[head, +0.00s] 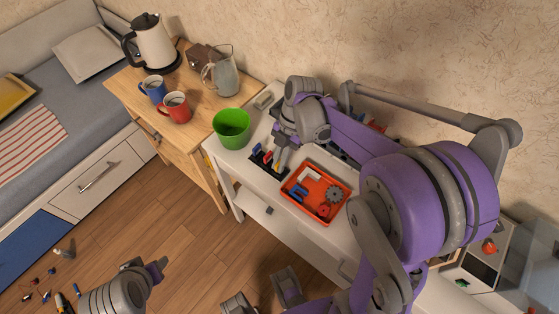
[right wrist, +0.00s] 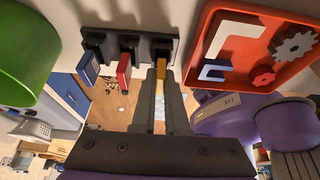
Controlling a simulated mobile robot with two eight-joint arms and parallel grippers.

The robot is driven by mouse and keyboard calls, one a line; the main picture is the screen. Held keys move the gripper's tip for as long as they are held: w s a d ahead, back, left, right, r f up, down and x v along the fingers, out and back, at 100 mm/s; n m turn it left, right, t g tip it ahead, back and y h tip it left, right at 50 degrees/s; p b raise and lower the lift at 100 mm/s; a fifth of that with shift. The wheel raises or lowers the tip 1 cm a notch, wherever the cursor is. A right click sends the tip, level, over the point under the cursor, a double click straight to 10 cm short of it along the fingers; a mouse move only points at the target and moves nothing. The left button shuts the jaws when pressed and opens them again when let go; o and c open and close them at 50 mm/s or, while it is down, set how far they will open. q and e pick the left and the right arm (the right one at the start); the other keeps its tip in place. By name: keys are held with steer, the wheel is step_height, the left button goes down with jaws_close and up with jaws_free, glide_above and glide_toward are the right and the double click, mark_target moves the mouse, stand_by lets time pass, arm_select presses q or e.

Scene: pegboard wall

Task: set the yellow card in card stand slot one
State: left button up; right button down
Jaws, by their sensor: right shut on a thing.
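The black card stand (right wrist: 109,40) is on the white table, and part of it shows in the head view (head: 258,170). In the right wrist view, a blue card (right wrist: 90,68) and a red card (right wrist: 123,70) are at its left and middle slots. My right gripper (right wrist: 161,95) is shut on the yellow card (right wrist: 161,68), which lines up with the right slot. I cannot tell how far it is in. In the head view my right gripper (head: 278,162) is over the stand. My left gripper (head: 160,268) is low over the floor, away from the table; its jaws are unclear.
An orange tray (head: 345,182) with gears and bracket pieces sits close right of the stand. A green cup (head: 231,128) stands close left. Mugs, a kettle (head: 154,42) and a pitcher (head: 219,72) are on the wooden cabinet. Small items lie on the floor.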

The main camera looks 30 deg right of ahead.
stand_by(0.3)
steer(key=c, duration=0.9)
jaws_free()
steer(key=shift+o, duration=0.2)
steer(key=shift+d+r, duration=0.1)
steer(key=p+v, duration=0.1)
steer(key=v, duration=0.9)
steer(key=shift+r, duration=0.3)
steer(key=s+a+f+m+t+h+p, duration=0.1)
steer(key=s+m, duration=0.4)
steer(key=m, duration=0.6)
steer(key=s+a+m+t+h+p, duration=0.3)
steer(key=s+a+m+t, duration=0.3)
steer(key=m, duration=0.5)
steer(key=shift+s+f+m, duration=0.15)
steer(key=shift+f+m, duration=0.15)
steer(key=shift+f, duration=0.1)
